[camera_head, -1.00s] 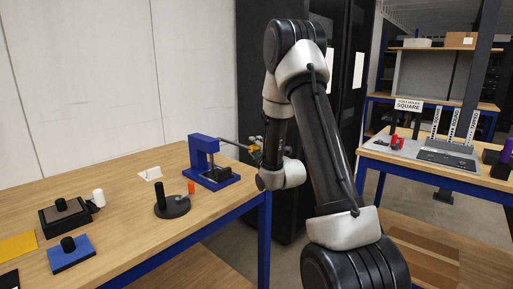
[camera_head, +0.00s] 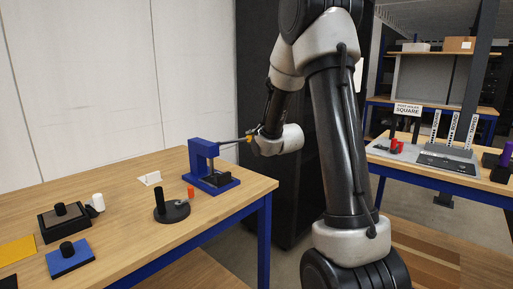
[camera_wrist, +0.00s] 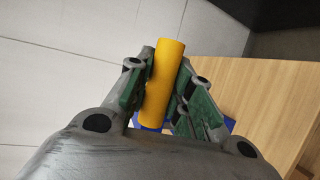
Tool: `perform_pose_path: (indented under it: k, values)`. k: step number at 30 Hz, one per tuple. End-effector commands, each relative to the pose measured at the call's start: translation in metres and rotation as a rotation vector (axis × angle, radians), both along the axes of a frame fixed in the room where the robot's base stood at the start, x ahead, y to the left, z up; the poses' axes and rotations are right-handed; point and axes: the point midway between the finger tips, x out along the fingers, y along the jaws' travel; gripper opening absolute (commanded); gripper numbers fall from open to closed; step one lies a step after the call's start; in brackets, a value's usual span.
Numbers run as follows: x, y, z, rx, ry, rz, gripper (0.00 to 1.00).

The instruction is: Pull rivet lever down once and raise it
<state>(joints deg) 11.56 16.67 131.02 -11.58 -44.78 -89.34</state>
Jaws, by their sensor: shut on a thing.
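The blue rivet press (camera_head: 203,160) stands on the wooden bench near its right edge. Its grey lever (camera_head: 230,141) reaches out to the right from the top of the press and tilts slightly upward toward its outer end. My gripper (camera_head: 251,135) is at that outer end. In the wrist view, the yellow lever handle (camera_wrist: 164,82) lies between the green-padded fingers of my gripper (camera_wrist: 160,90), which are shut on it. Part of the blue press shows behind the fingers at the lower middle of the wrist view.
On the wooden bench (camera_head: 125,205) are an orange block (camera_head: 191,192), a black round stand (camera_head: 172,211), a white bracket (camera_head: 150,178), a black box (camera_head: 63,221) and a blue block (camera_head: 69,259). A dark cabinet (camera_head: 262,75) stands behind my arm. A second bench holds red parts (camera_head: 394,143).

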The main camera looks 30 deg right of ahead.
Motion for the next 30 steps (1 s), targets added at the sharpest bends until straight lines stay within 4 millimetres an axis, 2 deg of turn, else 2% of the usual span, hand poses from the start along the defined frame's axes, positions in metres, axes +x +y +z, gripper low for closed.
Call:
perform_pose_path:
  k: [1, 3, 12, 18, 30]
  values:
    - [0.005, 0.002, 0.014, -0.017, 0.029, 0.003, 0.0]
    - [0.009, 0.004, 0.025, -0.041, 0.092, 0.003, 0.0]
    - [0.035, 0.014, 0.064, -0.133, 0.358, 0.009, 0.0]
    - [0.051, 0.019, 0.081, -0.165, 0.449, 0.001, 0.0]
    - [0.074, 0.027, 0.099, -0.164, 0.447, 0.0, 0.0]
